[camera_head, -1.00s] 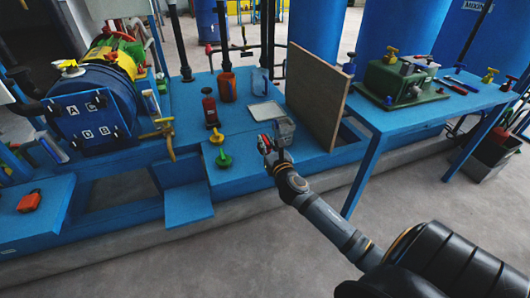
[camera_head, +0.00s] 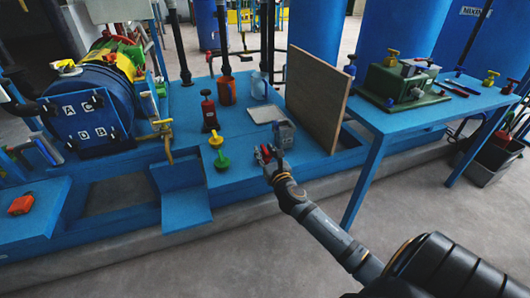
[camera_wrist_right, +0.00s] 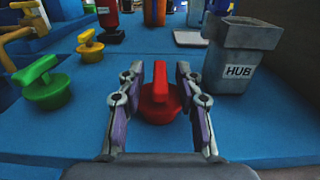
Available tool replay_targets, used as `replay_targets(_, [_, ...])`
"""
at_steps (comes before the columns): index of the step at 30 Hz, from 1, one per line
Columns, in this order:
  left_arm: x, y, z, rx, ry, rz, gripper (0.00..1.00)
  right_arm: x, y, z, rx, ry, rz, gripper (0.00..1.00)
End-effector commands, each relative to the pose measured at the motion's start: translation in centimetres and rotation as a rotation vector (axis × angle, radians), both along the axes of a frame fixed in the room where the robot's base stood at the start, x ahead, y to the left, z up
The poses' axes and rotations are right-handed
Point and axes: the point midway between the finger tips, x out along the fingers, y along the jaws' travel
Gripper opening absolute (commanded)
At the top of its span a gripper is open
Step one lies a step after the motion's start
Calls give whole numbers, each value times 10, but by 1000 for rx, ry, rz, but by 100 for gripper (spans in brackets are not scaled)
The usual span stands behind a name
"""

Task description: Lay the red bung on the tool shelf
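The red bung (camera_wrist_right: 159,98) stands upright on the blue deck (camera_wrist_right: 85,115) in the right wrist view. My right gripper (camera_wrist_right: 158,84) is open, with one finger on each side of the bung's handle and visible gaps between them. In the head view, my right gripper (camera_head: 270,158) is at the deck's front part, with the red bung (camera_head: 265,152) partly hidden by it. A blue table (camera_head: 400,118) with tools on it stands at the right; I cannot tell whether it is the tool shelf. My left gripper is not in view.
A grey container marked HUB (camera_wrist_right: 239,68) stands close right of my right gripper. A green bung (camera_wrist_right: 46,88) and a yellow bung (camera_wrist_right: 90,46) stand to its left. An upright board (camera_head: 318,97) stands between the deck area and the blue table. A pale tray (camera_head: 266,114) lies behind.

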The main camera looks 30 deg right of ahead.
Motion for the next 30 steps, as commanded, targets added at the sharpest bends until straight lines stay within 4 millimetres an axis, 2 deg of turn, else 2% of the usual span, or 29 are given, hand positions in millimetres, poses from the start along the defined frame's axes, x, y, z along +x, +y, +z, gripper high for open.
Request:
replay_targets(6, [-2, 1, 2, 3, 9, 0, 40, -2, 1, 4, -2, 0, 1, 35])
replay_targets(10, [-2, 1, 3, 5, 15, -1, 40, -25, 6, 2, -4, 4, 2, 35])
replay_targets(18, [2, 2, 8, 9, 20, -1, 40, -89, 22, 3, -2, 4, 2, 35])
replay_targets(21, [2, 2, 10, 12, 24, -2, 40, -105, 25, 2, -2, 4, 0, 35])
replay_targets(25, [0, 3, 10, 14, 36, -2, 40, -115, 28, 3, -1, 0, 0, 35])
replay_targets(30, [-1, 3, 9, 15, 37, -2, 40, -119, 26, 0, 43, 0, -16, 35])
